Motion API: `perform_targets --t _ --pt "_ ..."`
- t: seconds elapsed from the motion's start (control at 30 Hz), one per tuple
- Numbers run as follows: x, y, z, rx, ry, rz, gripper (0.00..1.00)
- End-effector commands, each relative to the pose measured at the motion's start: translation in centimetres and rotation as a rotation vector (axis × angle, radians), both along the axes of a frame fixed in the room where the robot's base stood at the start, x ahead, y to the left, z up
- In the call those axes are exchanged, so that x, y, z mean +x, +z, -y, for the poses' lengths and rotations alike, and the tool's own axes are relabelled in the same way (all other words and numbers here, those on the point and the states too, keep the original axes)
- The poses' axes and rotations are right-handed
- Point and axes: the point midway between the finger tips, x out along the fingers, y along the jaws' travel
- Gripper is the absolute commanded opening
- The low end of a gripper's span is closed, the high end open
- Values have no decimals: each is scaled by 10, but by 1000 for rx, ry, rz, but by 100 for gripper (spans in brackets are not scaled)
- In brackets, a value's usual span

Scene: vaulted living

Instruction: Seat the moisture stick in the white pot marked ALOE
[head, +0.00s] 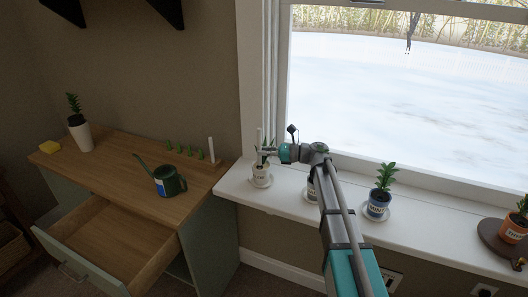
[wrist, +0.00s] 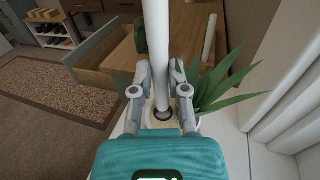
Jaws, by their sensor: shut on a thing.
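My gripper (head: 264,153) is over a small white pot (head: 261,173) at the left end of the windowsill. Dark lettering on the pot is too small to read surely. In the wrist view my gripper (wrist: 161,90) is shut on the moisture stick (wrist: 157,45), a white rod standing nearly upright between the fingers. The stick's top also shows in the head view (head: 258,136). Its lower end meets a dark ring (wrist: 161,119) at the pot; how deep it sits I cannot tell. Long green leaves (wrist: 217,88) rise just right of the fingers.
Another pale pot (head: 310,188) is partly behind my arm. Left is a wooden-topped cabinet (head: 130,165) with an open drawer (head: 100,235), a green watering can (head: 169,181) and a white upright post (head: 211,149).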

Motion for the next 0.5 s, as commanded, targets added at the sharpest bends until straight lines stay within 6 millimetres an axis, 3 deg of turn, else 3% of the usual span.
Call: perform_targets --t 0.5 --pt "0 -9 0 0 0 0 0"
